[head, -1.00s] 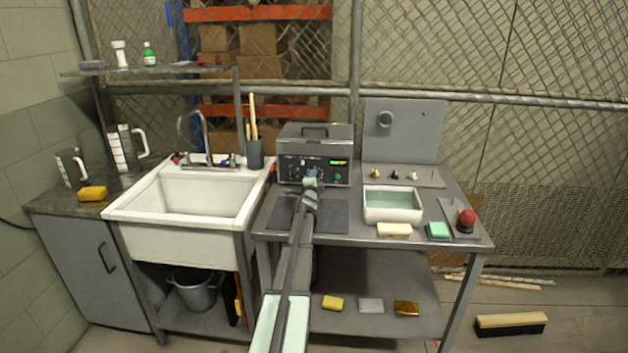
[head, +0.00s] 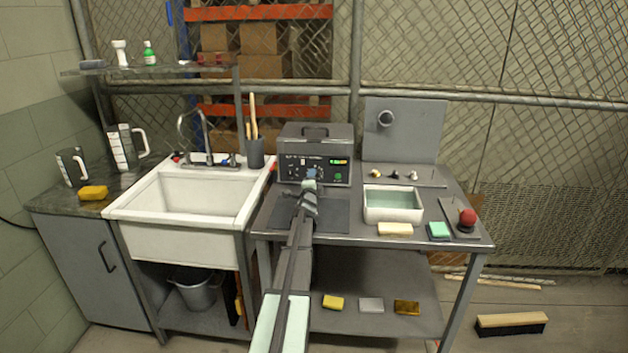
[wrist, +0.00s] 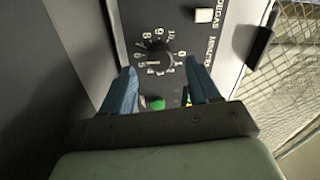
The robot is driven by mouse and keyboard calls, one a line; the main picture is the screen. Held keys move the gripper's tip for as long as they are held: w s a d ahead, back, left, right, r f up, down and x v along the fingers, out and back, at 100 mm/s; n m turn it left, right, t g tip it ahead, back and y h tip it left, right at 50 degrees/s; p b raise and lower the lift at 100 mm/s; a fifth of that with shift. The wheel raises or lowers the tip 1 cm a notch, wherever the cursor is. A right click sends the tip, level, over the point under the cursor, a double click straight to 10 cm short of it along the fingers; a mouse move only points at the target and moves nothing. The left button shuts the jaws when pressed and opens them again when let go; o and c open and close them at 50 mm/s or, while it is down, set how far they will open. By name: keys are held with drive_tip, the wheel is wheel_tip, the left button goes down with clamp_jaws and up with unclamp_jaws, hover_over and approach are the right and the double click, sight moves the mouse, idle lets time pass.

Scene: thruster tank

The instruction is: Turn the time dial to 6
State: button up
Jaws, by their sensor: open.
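The time dial (wrist: 158,60) is a round black knob on the front panel of the grey tank unit (head: 315,138), with numbers around it and the word MINUTES beside it in the wrist view. Its white pointer mark appears to point near the 5, close to the 6; the exact reading is hard to tell. My gripper (wrist: 163,85) is open, its two blue fingers apart and empty, with the dial showing beyond and between their tips. In the head view my gripper (head: 311,177) is just in front of the panel and hides part of it.
A green button (wrist: 158,104) and a white switch (wrist: 204,15) are on the same panel. On the table (head: 350,238), a white basin (head: 392,218), a cream block (head: 394,230) and a red knob (head: 467,217) stand to the right. The sink (head: 195,205) is to the left.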

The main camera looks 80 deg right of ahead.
drive_tip(key=a, duration=1.1)
drive_tip(key=shift+w+a+f, duration=0.1)
drive_tip(key=shift+a+f, duration=0.05)
